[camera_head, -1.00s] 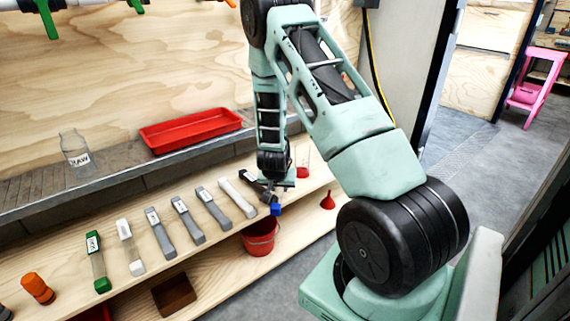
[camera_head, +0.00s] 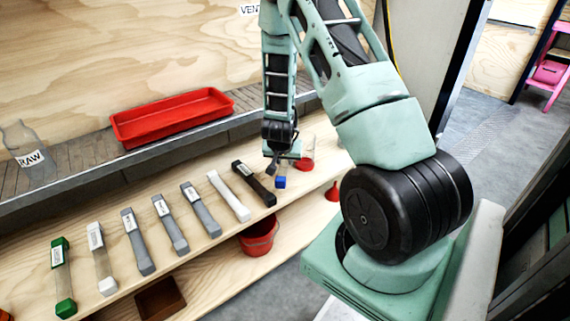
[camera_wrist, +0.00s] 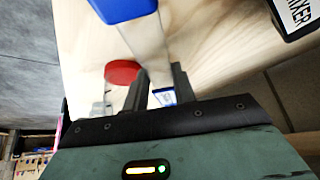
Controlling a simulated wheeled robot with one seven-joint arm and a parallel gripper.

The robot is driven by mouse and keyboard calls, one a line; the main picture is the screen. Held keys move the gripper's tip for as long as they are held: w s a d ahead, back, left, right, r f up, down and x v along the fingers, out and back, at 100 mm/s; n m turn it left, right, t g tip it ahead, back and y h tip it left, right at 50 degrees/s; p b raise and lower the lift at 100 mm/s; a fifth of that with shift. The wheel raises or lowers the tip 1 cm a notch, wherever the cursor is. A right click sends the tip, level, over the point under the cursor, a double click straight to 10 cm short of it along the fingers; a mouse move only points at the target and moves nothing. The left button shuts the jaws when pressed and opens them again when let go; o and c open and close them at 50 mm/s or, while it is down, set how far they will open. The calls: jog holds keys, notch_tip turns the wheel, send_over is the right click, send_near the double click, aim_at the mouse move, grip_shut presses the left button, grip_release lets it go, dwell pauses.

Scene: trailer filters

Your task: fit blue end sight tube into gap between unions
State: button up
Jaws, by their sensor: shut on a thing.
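My gripper (camera_wrist: 162,90) is shut on the blue end sight tube (camera_wrist: 146,38), a clear tube with a blue cap (camera_wrist: 122,8) pointing away from the gripper in the wrist view. In the head view my gripper (camera_head: 277,164) is over the right part of the wooden shelf, and the blue cap (camera_head: 280,183) shows just below it. The tube's body is mostly hidden by the gripper there. The unions and the gap between them cannot be made out in these frames.
A row of grey, white, black and green-ended tubes (camera_head: 171,226) lies on the wooden shelf (camera_head: 130,205). A red tray (camera_head: 172,117) sits on the ledge behind, near a bottle marked RAW (camera_head: 25,150). A red bucket (camera_head: 259,238) and red funnel (camera_head: 333,192) are nearby.

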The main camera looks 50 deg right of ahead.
notch_tip(320, 180, down, 2)
jog(key=shift+f+b, duration=0.1)
jog(key=shift+b, duration=0.5)
jog(key=shift+r, duration=0.2)
jog(key=shift+f, duration=0.15)
jog(key=o, duration=1)
jog(key=shift+o, duration=0.2)
